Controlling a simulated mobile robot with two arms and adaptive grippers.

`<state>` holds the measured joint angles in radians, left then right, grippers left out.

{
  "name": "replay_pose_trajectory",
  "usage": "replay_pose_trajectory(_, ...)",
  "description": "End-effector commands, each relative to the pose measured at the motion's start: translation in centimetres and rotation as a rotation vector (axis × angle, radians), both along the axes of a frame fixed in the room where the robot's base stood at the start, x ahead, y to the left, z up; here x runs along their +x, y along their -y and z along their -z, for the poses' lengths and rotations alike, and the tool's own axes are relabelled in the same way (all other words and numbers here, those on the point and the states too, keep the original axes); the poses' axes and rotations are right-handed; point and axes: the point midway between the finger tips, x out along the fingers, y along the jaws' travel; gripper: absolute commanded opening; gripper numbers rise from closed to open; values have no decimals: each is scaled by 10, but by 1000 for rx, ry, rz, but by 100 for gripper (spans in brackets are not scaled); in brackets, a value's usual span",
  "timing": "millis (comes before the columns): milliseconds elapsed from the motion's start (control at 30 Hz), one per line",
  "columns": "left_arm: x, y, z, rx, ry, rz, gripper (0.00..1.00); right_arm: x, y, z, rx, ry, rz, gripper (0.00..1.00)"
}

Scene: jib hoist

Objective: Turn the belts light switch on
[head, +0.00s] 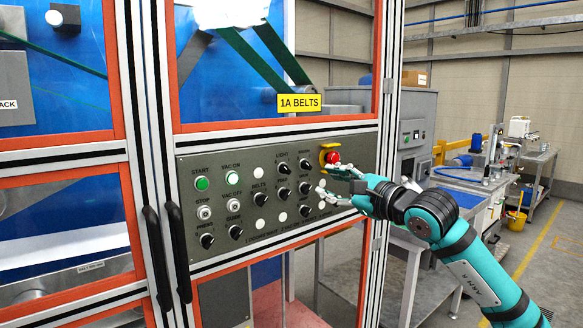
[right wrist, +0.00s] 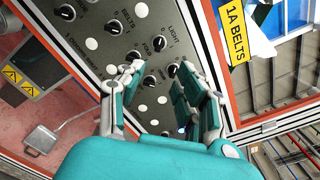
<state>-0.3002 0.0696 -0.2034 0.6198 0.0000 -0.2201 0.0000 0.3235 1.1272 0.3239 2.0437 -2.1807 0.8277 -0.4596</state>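The grey control panel (head: 222,240) sits below a yellow 1A BELTS sign (head: 298,103), which also shows in the right wrist view (right wrist: 236,32). A black rotary knob (head: 283,168) sits under the LIGHT label; it also shows in the right wrist view (right wrist: 160,43). Its pointer setting is too small to tell. Another black knob (head: 258,199) sits under the BELTS label. My right gripper (head: 325,179) is open and empty, in front of the panel's right part, right of the LIGHT knob. Its spread fingers (right wrist: 160,85) hide some knobs. My left gripper is out of view.
A red emergency stop (head: 332,157) is just above my right gripper. Black door handles (head: 178,252) stick out at lower left. A bench with machines (head: 467,180) stands at right.

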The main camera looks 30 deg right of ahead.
Motion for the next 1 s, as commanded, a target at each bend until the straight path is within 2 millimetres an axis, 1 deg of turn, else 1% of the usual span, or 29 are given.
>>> replay_pose_trajectory(33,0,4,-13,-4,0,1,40,10,0,-8,7,2,-1,35)
replay_pose_trajectory(200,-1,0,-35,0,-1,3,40,46,-3,-8,9,2,-1,35)
replay_pose_trajectory(400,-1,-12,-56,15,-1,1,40,90,-8,-7,8,1,-3,35)
replay_pose_trajectory(600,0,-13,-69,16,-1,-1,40,124,-10,-4,8,2,-2,35)
replay_pose_trajectory(700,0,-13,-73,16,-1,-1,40,134,-10,-2,7,0,-2,35)
replay_pose_trajectory(800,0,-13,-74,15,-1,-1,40,140,-11,-1,5,0,-2,35)
replay_pose_trajectory(1000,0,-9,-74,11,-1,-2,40,142,-12,0,4,0,-2,35)
